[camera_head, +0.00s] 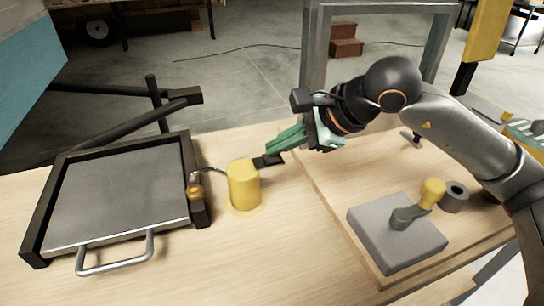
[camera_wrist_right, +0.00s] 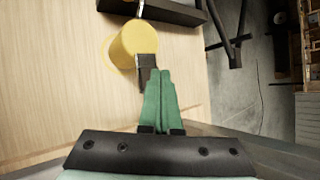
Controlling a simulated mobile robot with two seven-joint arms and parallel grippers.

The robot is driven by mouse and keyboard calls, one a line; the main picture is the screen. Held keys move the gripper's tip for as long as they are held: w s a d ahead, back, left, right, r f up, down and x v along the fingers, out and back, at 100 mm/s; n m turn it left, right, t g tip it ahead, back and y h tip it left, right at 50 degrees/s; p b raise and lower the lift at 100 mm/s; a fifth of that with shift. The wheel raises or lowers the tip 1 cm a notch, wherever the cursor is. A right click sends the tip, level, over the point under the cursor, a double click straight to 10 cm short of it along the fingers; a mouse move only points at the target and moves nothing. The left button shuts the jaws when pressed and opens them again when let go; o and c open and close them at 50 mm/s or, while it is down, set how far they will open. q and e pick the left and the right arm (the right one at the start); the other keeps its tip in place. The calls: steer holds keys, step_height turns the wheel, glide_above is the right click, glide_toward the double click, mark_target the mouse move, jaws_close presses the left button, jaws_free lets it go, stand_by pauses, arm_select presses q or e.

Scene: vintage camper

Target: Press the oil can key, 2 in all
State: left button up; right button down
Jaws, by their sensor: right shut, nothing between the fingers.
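The yellow oil can (camera_head: 244,186) stands upright on the wooden table, and it also shows in the right wrist view (camera_wrist_right: 125,48). Its dark key (camera_head: 268,160) sticks out from the upper right side; in the wrist view the key (camera_wrist_right: 146,66) lies just ahead of the fingers. A thin spout runs left from the can. My right gripper (camera_head: 273,152) has its green fingers shut and empty, with the tips right at the key; I cannot tell whether they touch it. The tips also show in the wrist view (camera_wrist_right: 160,73). My left gripper is not in view.
A black-framed tray (camera_head: 115,195) with a metal handle stands left of the can, a brass-coloured fitting (camera_head: 195,192) at its right edge. A grey block with a yellow-knobbed lever (camera_head: 398,232) sits on a raised board at right. The table front is clear.

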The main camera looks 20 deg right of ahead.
mark_target(279, 159)
steer(key=shift+s+f+b, duration=0.1)
steer(key=shift+f+b, duration=0.35)
steer(key=shift+f, duration=0.05)
stand_by(0.8)
steer(key=shift+r+p, duration=0.65)
steer(key=shift+r, duration=0.4)
steer(key=shift+r, duration=0.1)
steer(key=shift+r+p, duration=1.7)
steer(key=shift+r, duration=0.8)
steer(key=shift+f, duration=0.1)
